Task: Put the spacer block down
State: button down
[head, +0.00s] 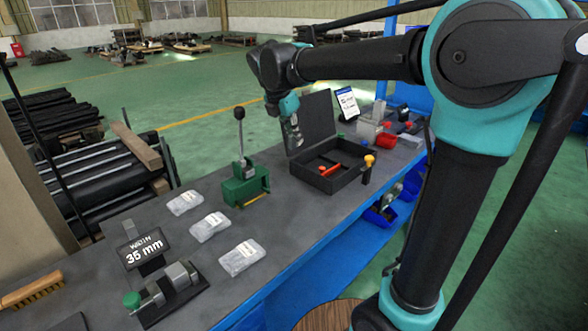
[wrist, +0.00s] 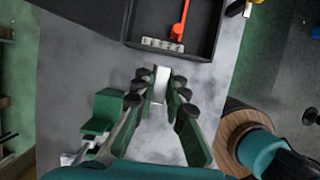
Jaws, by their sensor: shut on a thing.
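My gripper (wrist: 160,88) is shut on a small pale block, the spacer block (wrist: 160,80), which shows between the fingertips in the wrist view. In the head view my gripper (head: 293,138) points down over the bench, beside the raised lid of the black case (head: 345,180). The block cannot be made out clearly there. The bench top (head: 185,235) is grey. In the wrist view the block lies just short of the case's near wall. I cannot tell whether the block touches the bench.
A green lever press (head: 246,185) stands left of the case. Several clear packs (head: 210,226), a "WIDTH" sign (head: 143,247) and a vise-like fixture (head: 170,292) occupy the near left. An orange tool (wrist: 181,22) lies in the case. Blue bins (head: 385,213) hang at the bench's right edge.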

notch_tip(320, 180, down, 15)
jog(key=shift+f, duration=0.1)
dwell(0.4)
jog(key=c, duration=1.6)
grip_release()
jog(key=shift+o, duration=0.2)
